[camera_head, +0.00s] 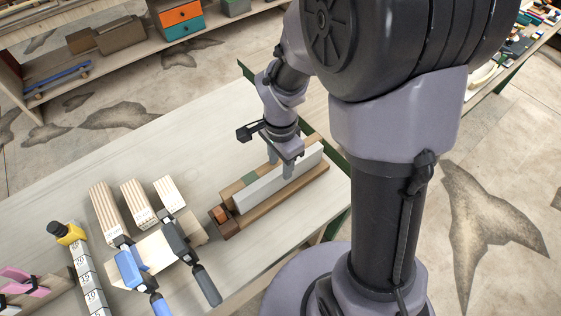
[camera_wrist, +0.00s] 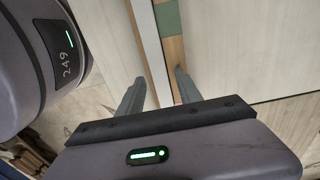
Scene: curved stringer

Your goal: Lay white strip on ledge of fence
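A long white strip (camera_head: 265,186) stands on edge along the front of a wooden fence (camera_head: 228,193) that has a green patch on top. A brown wooden ledge (camera_head: 283,198) runs along the strip's front lower side; the strip appears to rest on it, though its underside is hidden. My gripper (camera_head: 281,167) points down over the middle of the fence, one finger in front of the strip and the other behind. In the wrist view, the strip (camera_wrist: 148,35) and the fence's green patch (camera_wrist: 167,18) run between the spread fingers (camera_wrist: 160,76).
Several ribbed wooden blocks (camera_head: 139,203), clamps with blue (camera_head: 129,268) and dark handles, and a yellow-ended ruler (camera_head: 84,268) lie on the workbench (camera_head: 60,205) at left. A shelf with an orange drawer (camera_head: 181,14) stands behind. The bench behind the fence is clear.

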